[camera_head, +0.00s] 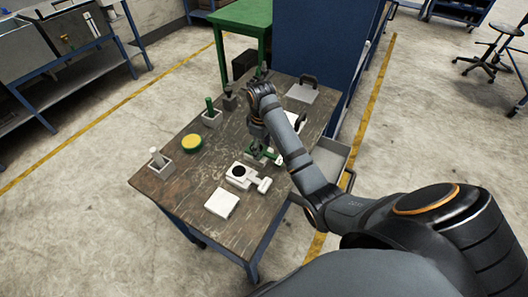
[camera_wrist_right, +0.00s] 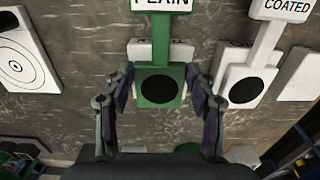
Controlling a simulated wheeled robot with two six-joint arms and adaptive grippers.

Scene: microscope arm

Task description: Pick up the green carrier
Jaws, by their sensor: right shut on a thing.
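The green carrier (camera_wrist_right: 171,70) has a black round disc on its body and a label plate (camera_wrist_right: 160,4) reading "PLAIN". In the right wrist view it sits between the two fingers of my right gripper (camera_wrist_right: 160,92), which is shut on its sides. In the head view the green carrier (camera_head: 262,158) is partly hidden under my right gripper (camera_head: 258,149), low over the table. I cannot tell whether it touches the table. My left gripper is out of view.
A white carrier (camera_head: 240,171) with a black disc lies beside it; its label reads "COATED" in the wrist view (camera_wrist_right: 283,8). A white block (camera_head: 222,203), a yellow-topped round dish (camera_head: 192,143) and small holders (camera_head: 161,168) stand on the wooden table (camera_head: 175,192).

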